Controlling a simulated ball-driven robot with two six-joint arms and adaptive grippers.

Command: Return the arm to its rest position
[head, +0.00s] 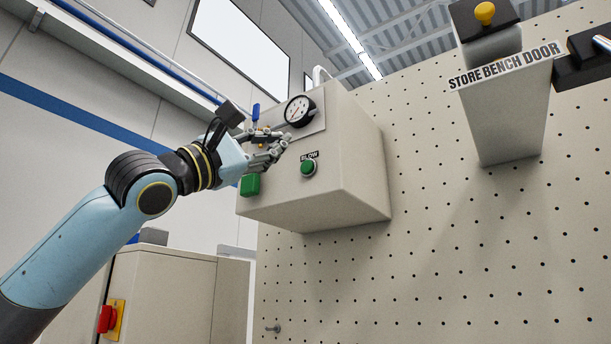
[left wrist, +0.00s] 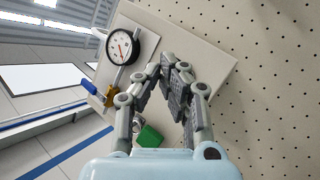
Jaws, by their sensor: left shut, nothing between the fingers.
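My left arm comes in from the left in the head view. My left gripper (head: 268,146) is in front of the beige wall box, close to its face, left of the green button marked BLOW (head: 308,168) and below the round gauge (head: 299,110). In the left wrist view the fingers of the left gripper (left wrist: 172,68) are drawn together with nothing between them, and the gauge (left wrist: 123,47) is to their upper left. I cannot tell whether the fingers touch the box. My right gripper is in neither view.
The beige box (head: 365,165) is fixed to a pegboard (head: 420,250). A blue-handled valve (head: 256,112) and a green part (head: 249,185) are beside my gripper. A holder labelled STORE BENCH DOOR (head: 508,110) juts out at the upper right. A cabinet with a red switch (head: 107,319) stands lower left.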

